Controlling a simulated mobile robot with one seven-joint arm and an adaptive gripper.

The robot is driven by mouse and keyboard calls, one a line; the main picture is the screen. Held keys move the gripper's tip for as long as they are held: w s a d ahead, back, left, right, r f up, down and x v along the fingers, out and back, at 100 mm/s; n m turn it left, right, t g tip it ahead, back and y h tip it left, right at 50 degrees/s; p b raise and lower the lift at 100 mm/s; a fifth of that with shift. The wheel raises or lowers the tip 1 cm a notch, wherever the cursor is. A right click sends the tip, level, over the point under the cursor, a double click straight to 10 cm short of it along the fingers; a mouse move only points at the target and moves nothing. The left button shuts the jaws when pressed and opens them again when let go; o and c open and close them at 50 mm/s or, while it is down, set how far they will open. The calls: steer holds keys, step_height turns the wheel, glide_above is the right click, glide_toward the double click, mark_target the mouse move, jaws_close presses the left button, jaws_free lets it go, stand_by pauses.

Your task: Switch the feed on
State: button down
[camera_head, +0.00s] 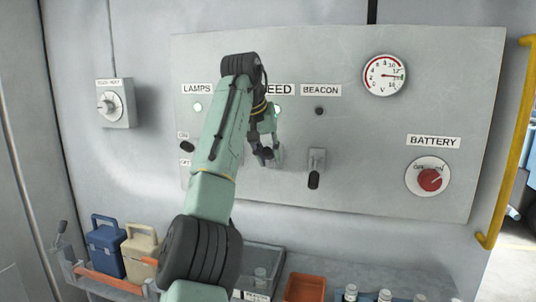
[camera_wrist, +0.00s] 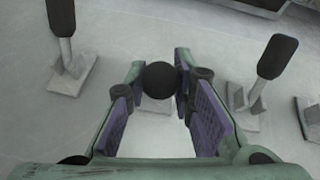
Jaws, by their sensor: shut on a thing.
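The feed label (camera_head: 279,90) on the grey panel is partly covered by my arm. My gripper (camera_head: 264,152) is at the feed switch, below that label. In the wrist view, the round black end of the feed lever (camera_wrist: 160,78) sits between the two purple-padded fingers (camera_wrist: 160,100), and the gripper is shut on it. Part of the switch's grey base (camera_head: 277,157) shows beside the fingers. The lever's exact tilt is hard to tell. A pale lamp (camera_head: 277,108) shows under the feed label, partly beside my gripper.
The beacon lever (camera_head: 315,170) hangs down to the right, under a dark lamp (camera_head: 319,111). The lamps lever (camera_head: 187,146) is at left, under a bright lamp (camera_head: 197,107). A gauge (camera_head: 385,75) and red battery knob (camera_head: 429,179) are at right. A shelf with an orange bin (camera_head: 305,287) stands below.

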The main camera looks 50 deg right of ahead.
steer(key=shift+r, duration=0.1)
steer(key=c, duration=1.4)
jaws_free()
steer(key=shift+o, duration=0.2)
steer(key=v, duration=0.7)
steer(key=shift+r, duration=0.15)
